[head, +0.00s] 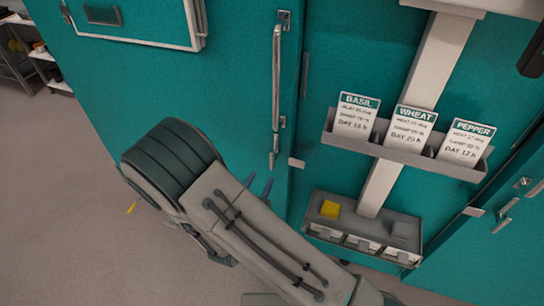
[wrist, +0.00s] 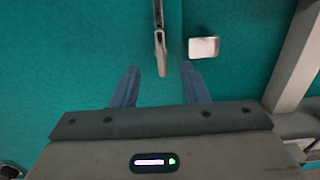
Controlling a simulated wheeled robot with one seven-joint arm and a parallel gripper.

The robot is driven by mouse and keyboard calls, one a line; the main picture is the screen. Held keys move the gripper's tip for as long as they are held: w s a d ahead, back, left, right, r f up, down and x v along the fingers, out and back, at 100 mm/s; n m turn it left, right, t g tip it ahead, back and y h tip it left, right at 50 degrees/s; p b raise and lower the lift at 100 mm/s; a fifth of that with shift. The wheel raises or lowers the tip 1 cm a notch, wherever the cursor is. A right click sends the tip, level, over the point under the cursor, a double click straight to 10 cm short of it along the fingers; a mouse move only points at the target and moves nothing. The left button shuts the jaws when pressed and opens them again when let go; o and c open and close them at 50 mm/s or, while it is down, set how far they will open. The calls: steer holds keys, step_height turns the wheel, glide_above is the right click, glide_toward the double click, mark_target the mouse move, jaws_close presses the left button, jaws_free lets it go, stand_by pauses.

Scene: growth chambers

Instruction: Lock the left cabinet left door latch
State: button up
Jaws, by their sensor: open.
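The left cabinet's teal door (head: 235,60) carries a tall metal bar handle (head: 276,75). A small metal latch (head: 273,158) hangs below the handle near the door's edge. In the wrist view the latch lever (wrist: 160,50) points downward, its lower end between my fingertips in the picture. My gripper (head: 258,183) is open, just below the latch in the head view. In the wrist view my gripper (wrist: 159,66) has its two blue-grey fingers spread on either side of the lever's tip. I see no clear contact, and the depth gap is hard to judge.
A small white plate (wrist: 203,47) sits right of the latch. To the right are a grey post (head: 437,60), a card rack (head: 325,135) with basil, wheat and pepper cards, and a lower tray (head: 314,207) holding a yellow block (head: 330,209). Open floor (head: 60,200) lies left.

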mark_target(271, 160)
steer(key=p+x, duration=0.1)
steer(key=x, duration=0.9)
jaws_close()
